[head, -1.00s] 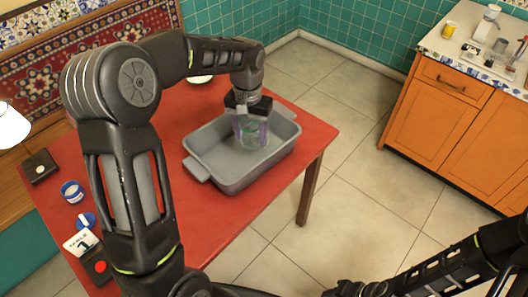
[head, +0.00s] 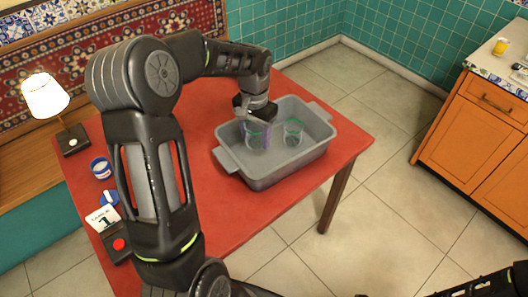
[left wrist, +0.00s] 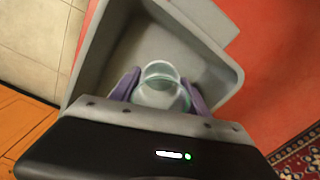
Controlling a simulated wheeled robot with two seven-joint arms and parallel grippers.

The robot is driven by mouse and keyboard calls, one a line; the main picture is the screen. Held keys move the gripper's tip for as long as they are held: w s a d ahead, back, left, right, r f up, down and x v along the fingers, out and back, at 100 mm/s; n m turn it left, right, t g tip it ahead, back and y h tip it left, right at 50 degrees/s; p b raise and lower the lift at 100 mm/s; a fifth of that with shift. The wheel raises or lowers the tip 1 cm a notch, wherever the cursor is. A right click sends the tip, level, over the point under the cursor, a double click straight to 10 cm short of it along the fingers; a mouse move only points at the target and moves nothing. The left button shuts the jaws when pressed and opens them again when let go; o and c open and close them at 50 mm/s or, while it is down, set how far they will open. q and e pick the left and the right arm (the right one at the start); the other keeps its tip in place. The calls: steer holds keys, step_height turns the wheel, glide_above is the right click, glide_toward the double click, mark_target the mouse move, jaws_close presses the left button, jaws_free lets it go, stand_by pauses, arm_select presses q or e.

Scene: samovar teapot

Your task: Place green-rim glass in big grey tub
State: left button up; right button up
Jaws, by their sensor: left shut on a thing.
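The big grey tub (head: 290,165) stands on the red table. My left gripper (head: 256,128) reaches down into its left part and is shut on a clear glass with a greenish rim (head: 256,140). The held glass is upright, inside the tub walls; I cannot tell whether it touches the floor. A second clear glass with a green rim (head: 293,132) stands in the tub just to the right. In the left wrist view the purple fingers (left wrist: 160,92) flank the held glass (left wrist: 158,88), with the tub wall (left wrist: 205,30) around it. My right gripper is out of view.
A lit lamp (head: 45,97), a blue-and-white tin (head: 101,168), a number card (head: 102,218) and a box with a red button (head: 119,245) stand along the table's left side. The table's front is clear. An orange cabinet (head: 490,130) stands at right.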

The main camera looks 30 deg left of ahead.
mark_target(256, 125)
arm_select(q)
step_height(256, 125, down, 4)
steer(key=shift+f, duration=0.1)
steer(key=shift+f+p, duration=0.3)
steer(key=shift+f, duration=1.5)
steer(key=shift+f, duration=0.2)
steer(key=o, duration=1.5)
steer(key=shift+c, duration=0.2)
steer(key=shift+r, duration=0.1)
step_height(256, 125, up, 12)
steer(key=shift+r+b, duration=0.1)
steer(key=shift+b, duration=0.2)
